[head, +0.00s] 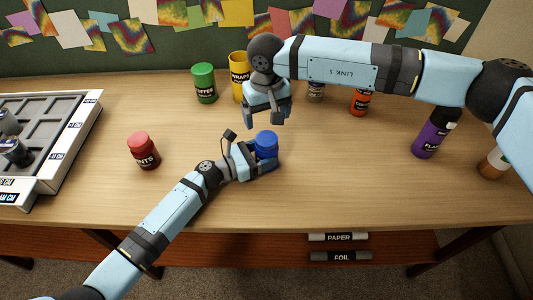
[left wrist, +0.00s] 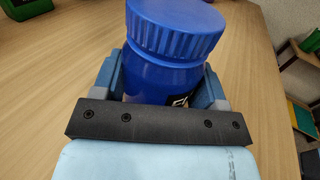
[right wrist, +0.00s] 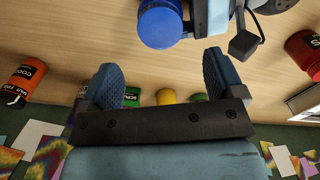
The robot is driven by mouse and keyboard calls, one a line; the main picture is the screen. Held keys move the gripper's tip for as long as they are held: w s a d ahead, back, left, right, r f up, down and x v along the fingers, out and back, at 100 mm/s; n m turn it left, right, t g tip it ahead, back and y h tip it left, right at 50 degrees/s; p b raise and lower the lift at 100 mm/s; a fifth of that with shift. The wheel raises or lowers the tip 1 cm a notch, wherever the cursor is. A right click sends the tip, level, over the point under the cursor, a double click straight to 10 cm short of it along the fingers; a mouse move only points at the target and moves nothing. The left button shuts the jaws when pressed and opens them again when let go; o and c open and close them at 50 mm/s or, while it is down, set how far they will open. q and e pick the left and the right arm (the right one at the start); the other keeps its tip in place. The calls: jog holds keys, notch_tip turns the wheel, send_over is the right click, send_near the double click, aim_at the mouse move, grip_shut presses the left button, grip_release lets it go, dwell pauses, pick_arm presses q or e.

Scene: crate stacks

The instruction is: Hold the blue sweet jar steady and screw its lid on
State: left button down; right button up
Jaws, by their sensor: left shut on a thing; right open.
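The blue sweet jar (head: 268,156) stands on the table near the middle, with its ribbed blue lid (head: 266,138) on top. My left gripper (head: 260,166) is shut on the jar body, one finger on each side, as the left wrist view (left wrist: 162,85) shows. The lid (left wrist: 178,30) sits on the jar's mouth there; I cannot tell how tightly. My right gripper (head: 265,119) is open and empty, behind and above the jar. In the right wrist view the lid (right wrist: 160,28) is beyond the open fingers (right wrist: 163,78), apart from them.
A red jar (head: 143,150) stands left of the blue one. Green (head: 204,83) and yellow (head: 239,78) containers stand behind, partly near my right arm. Orange (head: 360,102) and purple (head: 436,134) containers stand right. A compartmented tray (head: 85,120) is at the left. The table front is clear.

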aim_at(266, 138)
notch_tip(266, 138, down, 8)
jog(key=shift+r, duration=0.15)
dwell(0.4)
